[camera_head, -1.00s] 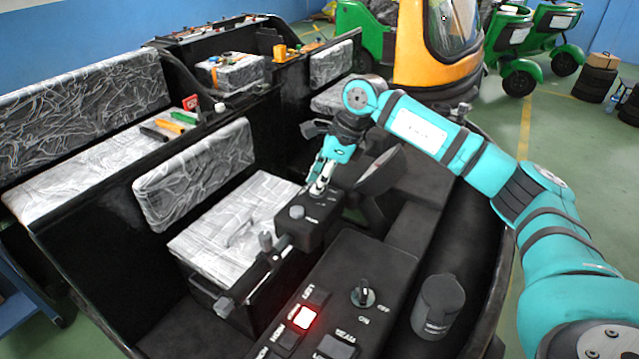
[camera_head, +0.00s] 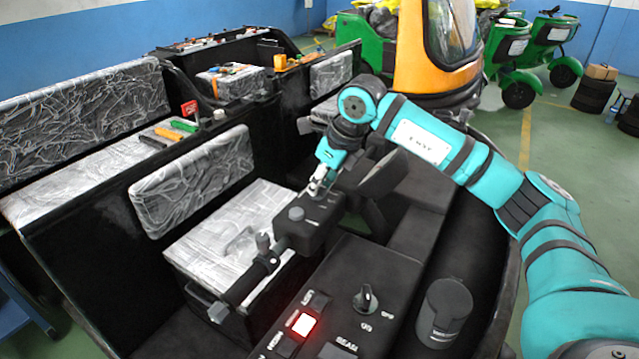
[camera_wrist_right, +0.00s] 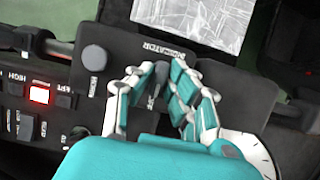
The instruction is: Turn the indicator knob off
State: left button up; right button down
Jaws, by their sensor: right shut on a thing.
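The black indicator box (camera_head: 316,236) sits on the handlebar in the middle of the head view, with a round grey button (camera_head: 296,213) on top. It also fills the middle of the right wrist view (camera_wrist_right: 118,62), where its label reads INDICATOR. My right gripper (camera_head: 317,189) reaches down to the far end of the box. In the wrist view its teal and grey fingers (camera_wrist_right: 157,88) straddle the small dark indicator knob (camera_wrist_right: 154,93) below the label and are shut on it. The fingers hide most of the knob, so its setting cannot be read. My left gripper is out of view.
A dashboard panel (camera_head: 390,265) in front carries a rotary ON/OFF switch (camera_head: 366,299) and a red-lit button (camera_head: 303,324). A dark cup-like cylinder (camera_head: 443,312) stands right of it. A wrapped seat (camera_head: 225,231) lies left of the handlebar; a round gauge (camera_wrist_right: 250,150) sits beside the fingers.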

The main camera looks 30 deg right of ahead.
jog(key=c, duration=1.3)
grip_release()
jog(key=v, duration=1.2)
jog(key=shift+w, duration=0.1)
